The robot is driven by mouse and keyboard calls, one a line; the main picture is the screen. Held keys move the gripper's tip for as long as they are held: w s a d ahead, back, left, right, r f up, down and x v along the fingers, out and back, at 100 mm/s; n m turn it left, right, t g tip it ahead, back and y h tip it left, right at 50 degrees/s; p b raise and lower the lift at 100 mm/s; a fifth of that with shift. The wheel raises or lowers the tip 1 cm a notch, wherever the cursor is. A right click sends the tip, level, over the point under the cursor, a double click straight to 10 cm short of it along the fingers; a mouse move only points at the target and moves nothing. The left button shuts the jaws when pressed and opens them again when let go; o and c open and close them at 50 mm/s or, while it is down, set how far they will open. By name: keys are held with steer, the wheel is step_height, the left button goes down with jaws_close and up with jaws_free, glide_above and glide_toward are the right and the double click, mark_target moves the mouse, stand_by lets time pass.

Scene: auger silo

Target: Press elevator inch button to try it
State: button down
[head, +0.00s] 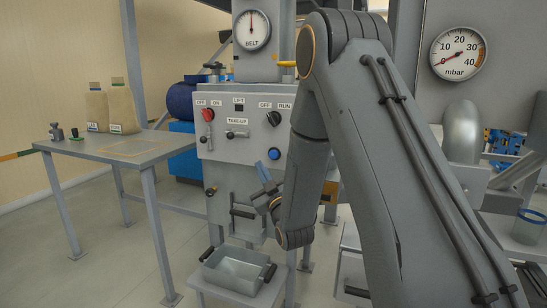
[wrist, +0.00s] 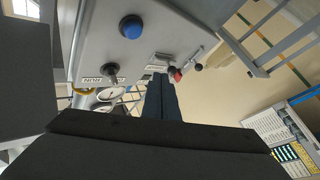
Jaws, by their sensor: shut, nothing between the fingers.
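The grey control cabinet (head: 226,165) stands ahead, with a round blue push button (head: 274,153) low on the right of its front. The blue button (wrist: 131,27) also shows in the wrist view, at upper left, uncovered; I cannot read a label by it. My gripper (head: 262,167) is shut and empty, in front of the cabinet, just left of and below the button in the head view. In the wrist view the shut fingers (wrist: 160,82) point at the panel, to the right of and below the button, and do not cover it.
The panel also has a black OFF/RUN knob (head: 274,118), a red-knobbed lever (head: 208,115) and a TAKE-UP handle (head: 237,134). Below stands a metal tray (head: 235,285) with black handles. A table (head: 100,150) with two sacks (head: 109,108) is at left. My arm hides much of the right side.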

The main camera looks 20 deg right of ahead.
mark_target(269, 153)
steer(key=shift+w+d+b, duration=0.3)
steer(key=shift+w+d, duration=0.5)
steer(key=shift+w, duration=0.3)
steer(key=shift+w+d+b, duration=0.35)
steer(key=shift+w+d, duration=0.45)
steer(key=shift+w, duration=0.25)
steer(key=shift+w+d+b, duration=0.3)
steer(key=shift+w+d, duration=0.5)
steer(key=shift+w, duration=0.3)
steer(key=shift+w, duration=0.1)
steer(key=shift+w+d, duration=0.25)
steer(key=shift+w, duration=0.05)
steer(key=shift+w+d+b, duration=0.3)
steer(key=shift+w+b, duration=0.05)
steer(key=shift+w, duration=0.05)
stand_by(0.5)
stand_by(0.5)
steer(key=shift+s+a, duration=0.55)
steer(key=shift+s, duration=0.2)
steer(key=shift+s+a+p, duration=0.45)
steer(key=shift+s+a, duration=0.3)
steer(key=shift+s, duration=0.3)
steer(key=shift+s+a+p, duration=0.4)
steer(key=shift+s+a, duration=0.35)
steer(key=shift+s, duration=0.25)
